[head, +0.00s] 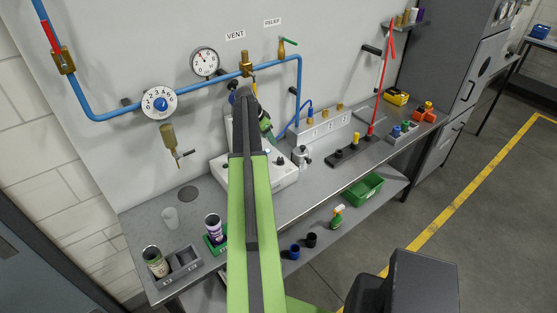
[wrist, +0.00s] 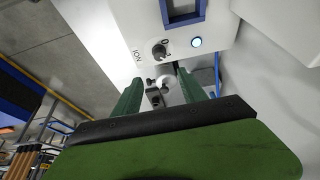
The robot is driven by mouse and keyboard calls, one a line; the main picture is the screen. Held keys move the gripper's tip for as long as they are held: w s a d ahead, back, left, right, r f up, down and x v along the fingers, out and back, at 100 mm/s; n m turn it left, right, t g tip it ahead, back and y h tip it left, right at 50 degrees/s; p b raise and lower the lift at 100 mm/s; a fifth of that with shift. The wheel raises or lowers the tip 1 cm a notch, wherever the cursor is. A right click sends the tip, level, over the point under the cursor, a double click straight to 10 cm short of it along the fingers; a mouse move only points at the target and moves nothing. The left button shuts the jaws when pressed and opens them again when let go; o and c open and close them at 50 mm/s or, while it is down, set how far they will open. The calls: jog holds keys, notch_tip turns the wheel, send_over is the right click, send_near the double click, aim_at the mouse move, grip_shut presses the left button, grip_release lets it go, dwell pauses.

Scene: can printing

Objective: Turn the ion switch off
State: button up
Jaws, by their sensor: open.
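The ion switch (wrist: 160,49) is a small dark knob on a white machine, beside the printed label ION, in the wrist view. A round lit button (wrist: 196,42) with a bluish-white glow is beside it. Which way the knob is set is too small to tell surely. My gripper (wrist: 160,78) is open, its two green fingers pointing toward the panel, with the knob just beyond the fingertips and apart from them. In the head view my gripper (head: 266,128) is above the white machine (head: 284,178), which my arm partly hides.
A small metal-and-black fitting (wrist: 157,92) shows between the fingers in the wrist view. The bench also bears a grey numbered block (head: 322,128), a purple can (head: 213,226), and a can in a grey holder (head: 154,260). Blue pipe (head: 100,115) and gauges (head: 205,61) are on the wall.

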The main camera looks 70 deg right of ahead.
aim_at(280, 158)
jog(key=b+x, duration=0.6)
jog(key=x, duration=0.1)
jog(key=b+x, duration=0.7)
jog(key=x, duration=0.1)
jog(key=shift+w+a+f, duration=0.1)
jog(key=shift+w+f, duration=0.05)
jog(key=shift+w, duration=0.05)
jog(key=shift+s+f+b, duration=0.15)
jog(key=shift+f+b, duration=0.15)
jog(key=shift+r, duration=0.1)
